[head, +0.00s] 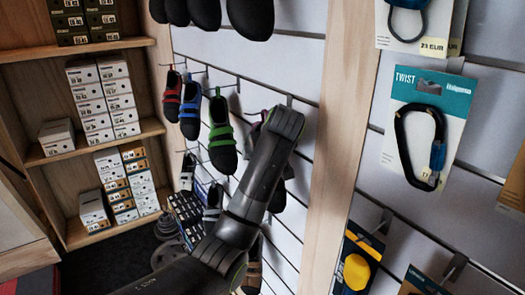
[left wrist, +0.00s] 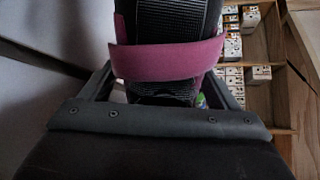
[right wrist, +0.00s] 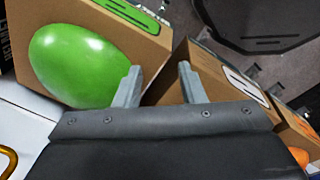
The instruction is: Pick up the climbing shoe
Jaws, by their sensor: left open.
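A dark climbing shoe with a wide purple strap (left wrist: 170,60) fills the upper middle of the left wrist view. My left gripper (left wrist: 160,82) is open, with one finger on either side of the shoe; I cannot tell whether they touch it. In the head view, a bit of purple (head: 257,128) shows beside my dark arm, which hides most of that shoe and the left gripper. My right gripper (right wrist: 159,67) has its fingers apart with nothing held between them, in front of cardboard boxes; it is not visible in the head view.
Other shoes, such as a green-strapped one (head: 221,135), hang on hooks on the slatted wall. A shelf (head: 80,148) with shoe boxes stands at left. Carded carabiners (head: 420,145) hang at right. A rounded green object (right wrist: 78,65) is close to the right gripper.

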